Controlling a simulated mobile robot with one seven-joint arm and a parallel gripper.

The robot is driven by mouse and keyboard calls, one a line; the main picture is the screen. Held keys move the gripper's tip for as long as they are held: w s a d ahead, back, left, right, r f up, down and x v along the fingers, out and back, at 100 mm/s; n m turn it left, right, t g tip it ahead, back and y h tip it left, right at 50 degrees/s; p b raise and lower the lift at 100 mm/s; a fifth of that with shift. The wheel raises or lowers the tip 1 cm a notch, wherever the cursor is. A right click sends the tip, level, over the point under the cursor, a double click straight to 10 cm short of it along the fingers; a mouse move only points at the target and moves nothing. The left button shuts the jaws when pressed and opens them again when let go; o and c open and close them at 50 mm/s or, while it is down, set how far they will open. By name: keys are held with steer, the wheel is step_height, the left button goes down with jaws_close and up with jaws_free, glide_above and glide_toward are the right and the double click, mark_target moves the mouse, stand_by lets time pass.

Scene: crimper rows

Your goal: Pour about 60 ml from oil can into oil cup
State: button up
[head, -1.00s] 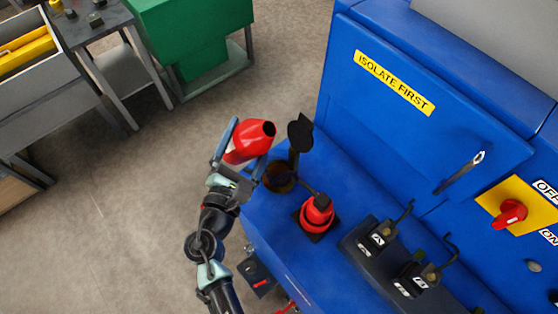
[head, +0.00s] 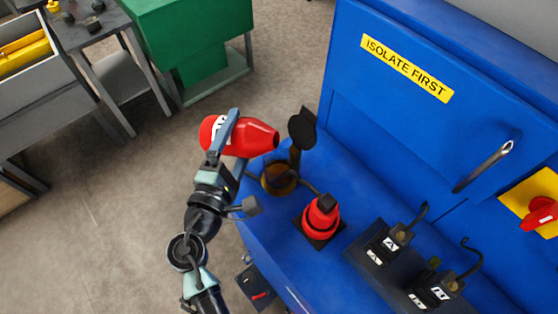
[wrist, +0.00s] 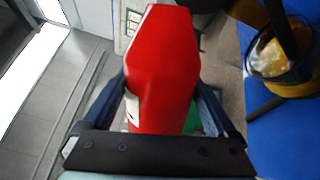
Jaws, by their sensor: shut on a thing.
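My gripper (head: 228,140) is shut on a red oil can (head: 253,138) with a white label. The can lies tilted nearly on its side, its narrow end pointing right toward the oil cup (head: 279,179). The can also fills the middle of the wrist view (wrist: 165,65), between the two fingers (wrist: 160,110). The oil cup sits on the left end of the blue machine ledge, with its dark round lid (head: 302,129) standing open behind it. Amber-brown contents show in the cup in the wrist view (wrist: 283,60). No stream of oil can be made out.
A red bottle-like item (head: 321,217) with a dark top stands on the blue ledge (head: 350,180), right of the cup. Two levers on a dark block (head: 415,270) are further right. A red switch (head: 540,212) is at the right edge.

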mark_target(236, 136)
steer(key=shift+r+m+b, duration=0.65)
steer(key=shift+r+m, duration=0.25)
steer(key=shift+m, duration=0.4)
steer(key=shift+s+d+r+m+b, duration=0.1)
steer(key=shift+d+r+m+b, duration=0.15)
steer(key=shift+r+m+b, duration=0.6)
steer(key=shift+a+f+n+p, duration=0.2)
steer(key=shift+f+n+p, duration=0.3)
steer(key=shift+p, duration=0.6)
steer(key=shift+f+n, duration=0.9)
steer(key=shift+n, duration=0.25)
steer(key=shift+a+f+n+p, duration=0.1)
steer(key=shift+f+n+p, duration=0.55)
steer(key=shift+n, duration=0.25)
steer(key=shift+r, duration=0.15)
